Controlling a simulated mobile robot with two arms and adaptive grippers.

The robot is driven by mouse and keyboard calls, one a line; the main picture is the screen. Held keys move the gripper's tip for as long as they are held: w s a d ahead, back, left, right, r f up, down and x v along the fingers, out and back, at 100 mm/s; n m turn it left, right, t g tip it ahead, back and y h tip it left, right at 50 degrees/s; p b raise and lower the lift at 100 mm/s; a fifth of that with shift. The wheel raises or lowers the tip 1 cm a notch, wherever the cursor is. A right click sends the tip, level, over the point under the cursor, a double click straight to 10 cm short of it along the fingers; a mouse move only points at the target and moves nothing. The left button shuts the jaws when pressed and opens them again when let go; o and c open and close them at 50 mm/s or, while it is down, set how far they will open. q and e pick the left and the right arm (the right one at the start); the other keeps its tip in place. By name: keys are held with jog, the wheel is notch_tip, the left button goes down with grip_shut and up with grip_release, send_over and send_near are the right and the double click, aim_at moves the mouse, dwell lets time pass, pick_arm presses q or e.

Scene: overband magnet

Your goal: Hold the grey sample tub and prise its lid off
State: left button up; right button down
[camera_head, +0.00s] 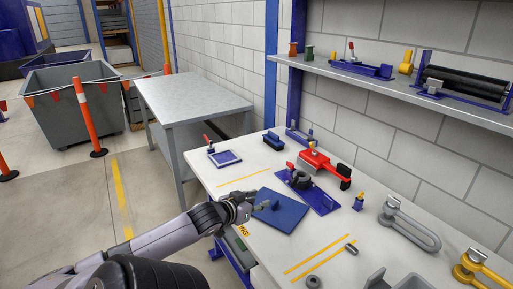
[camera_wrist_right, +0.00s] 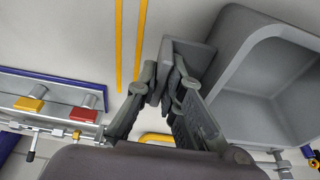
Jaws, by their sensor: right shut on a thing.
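In the right wrist view a small grey box-shaped thing (camera_wrist_right: 203,50), which looks like the sample tub, sits at my right gripper (camera_wrist_right: 164,72), beside a big grey bin. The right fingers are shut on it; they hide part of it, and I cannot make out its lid. In the head view the right gripper does not show clearly.
The big grey open bin (camera_wrist_right: 262,75) also shows at the bench's front edge in the head view (camera_head: 412,284). A red-handled tool (camera_head: 318,160), a grey shackle (camera_head: 412,230) and a yellow shackle (camera_head: 470,270) stand on the bench.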

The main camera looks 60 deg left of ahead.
jog(key=c, duration=1.6)
grip_release()
jog(key=shift+c, duration=0.2)
jog(key=shift+r, duration=0.1)
jog(key=w+p+v, duration=0.1)
jog(key=p+v, duration=0.9)
jog(key=v, duration=0.9)
jog(key=shift+w+r, duration=0.25)
jog(key=shift+r, duration=0.2)
